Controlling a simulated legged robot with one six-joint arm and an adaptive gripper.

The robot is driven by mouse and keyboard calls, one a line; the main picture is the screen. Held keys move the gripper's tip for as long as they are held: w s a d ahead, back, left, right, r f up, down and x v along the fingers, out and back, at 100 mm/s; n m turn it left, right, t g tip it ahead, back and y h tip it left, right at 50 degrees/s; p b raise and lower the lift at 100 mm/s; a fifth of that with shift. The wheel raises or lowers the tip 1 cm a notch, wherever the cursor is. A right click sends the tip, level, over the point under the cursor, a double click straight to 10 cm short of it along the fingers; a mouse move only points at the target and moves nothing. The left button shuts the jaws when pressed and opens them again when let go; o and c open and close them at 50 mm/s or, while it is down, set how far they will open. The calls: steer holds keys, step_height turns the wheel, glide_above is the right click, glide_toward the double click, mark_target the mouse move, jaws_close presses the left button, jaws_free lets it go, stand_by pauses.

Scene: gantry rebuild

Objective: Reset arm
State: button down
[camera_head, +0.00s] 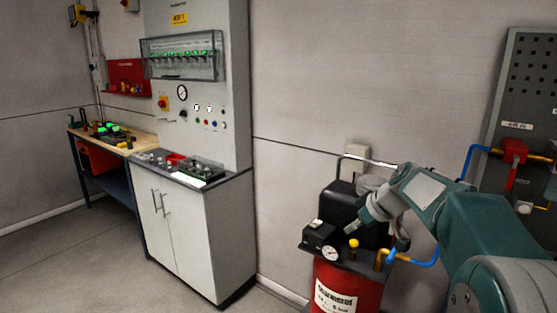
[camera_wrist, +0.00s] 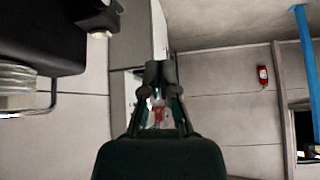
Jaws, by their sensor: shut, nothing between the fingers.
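My arm reaches in from the right in the head view. My gripper (camera_head: 368,212) is above and beside the black housing on top of a red tank. In the wrist view my gripper (camera_wrist: 160,72) points away from the camera with its fingertips together and nothing held. In the head view I cannot tell whether the gripper touches the black housing (camera_head: 345,202) or is apart from it.
A white cabinet (camera_head: 190,235) and a workbench (camera_head: 140,143) stand left. A perforated panel (camera_head: 530,75) stands right. Floor is clear at lower left.

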steer(key=s+a+r+m+h, duration=0.1)
steer(key=s+a+m+h, duration=0.1)
steer(key=s, duration=0.8)
steer(key=s+a+r+m+h, duration=0.1)
steer(key=s+m, duration=0.2)
steer(key=s, duration=0.6)
steer(key=s+f+m+h, duration=0.2)
steer(key=s+f, duration=0.4)
steer(key=s, duration=0.8)
steer(key=shift+s+d+m, duration=0.2)
steer(key=shift+d+m, duration=0.2)
steer(key=shift+m, duration=0.4)
